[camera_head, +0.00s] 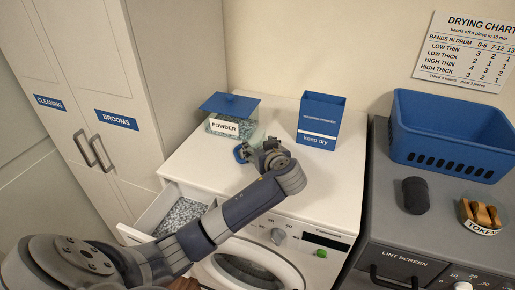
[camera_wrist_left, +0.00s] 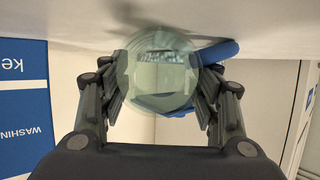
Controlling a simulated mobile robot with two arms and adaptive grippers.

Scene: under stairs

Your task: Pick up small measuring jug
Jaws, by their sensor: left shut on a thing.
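The small measuring jug is a clear, greenish round cup (camera_wrist_left: 158,78) with a blue, tongue-like part (camera_wrist_left: 220,51) at its side, seemingly its handle. My left gripper (camera_head: 259,152) is over the white washer top, and its fingers (camera_wrist_left: 160,90) are shut on the jug from both sides in the left wrist view. In the head view the gripper hides most of the jug, and only a blue piece of it (camera_head: 241,153) shows. I cannot tell whether the jug still touches the washer top. My right gripper is not in view.
The washer top (camera_head: 325,178) holds a clear POWDER box (camera_head: 222,127) with a blue lid behind the jug and a blue "keep dry" box (camera_head: 318,122) to the right. The detergent drawer (camera_head: 150,217) is open at the front left. A blue basket (camera_head: 440,135) stands right.

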